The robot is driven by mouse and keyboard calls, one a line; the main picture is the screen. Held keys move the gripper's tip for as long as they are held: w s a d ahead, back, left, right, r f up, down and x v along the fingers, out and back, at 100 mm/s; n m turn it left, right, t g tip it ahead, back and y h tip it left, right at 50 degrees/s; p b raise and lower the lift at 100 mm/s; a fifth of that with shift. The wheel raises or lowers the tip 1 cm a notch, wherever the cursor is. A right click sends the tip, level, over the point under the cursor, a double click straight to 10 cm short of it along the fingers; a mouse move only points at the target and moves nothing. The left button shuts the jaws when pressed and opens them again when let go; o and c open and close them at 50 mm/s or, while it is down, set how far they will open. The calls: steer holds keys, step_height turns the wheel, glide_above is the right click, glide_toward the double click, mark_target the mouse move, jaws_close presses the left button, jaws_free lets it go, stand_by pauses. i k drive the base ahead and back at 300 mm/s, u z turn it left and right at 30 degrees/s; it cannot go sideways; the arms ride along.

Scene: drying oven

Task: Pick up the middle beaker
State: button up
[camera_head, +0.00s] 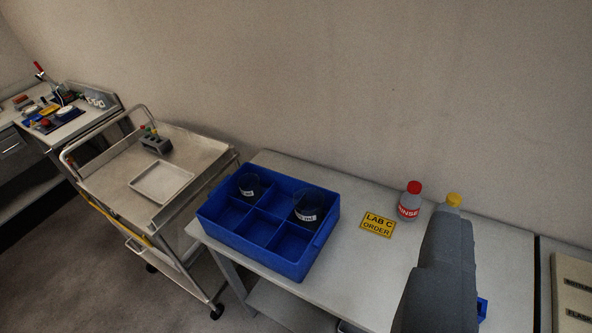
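Two dark, see-through beakers with white labels stand upright in a blue divided crate. The left beaker (249,186) is in a back-left compartment, and the right beaker (309,205) is in a back-right one. I cannot tell which is the middle beaker, and the labels are too small to read. The blue crate (245,239) sits on the left part of the pale bench. A grey body at the lower right looks like my gripper (450,222), seen from behind. It is apart from both beakers, to their right. Its fingers cannot be made out.
On the bench (366,268) are a yellow "LAB C ORDER" sign (378,224) and a red-capped "RINSE" bottle (410,200). A yellow-capped bottle (453,200) is partly hidden by the grey body. A steel cart (205,160) stands left of the bench. A wall runs behind.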

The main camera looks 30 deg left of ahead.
mark_target(249, 184)
steer(key=u, duration=0.1)
steer(key=i, duration=1.15)
steer(key=u, duration=0.35)
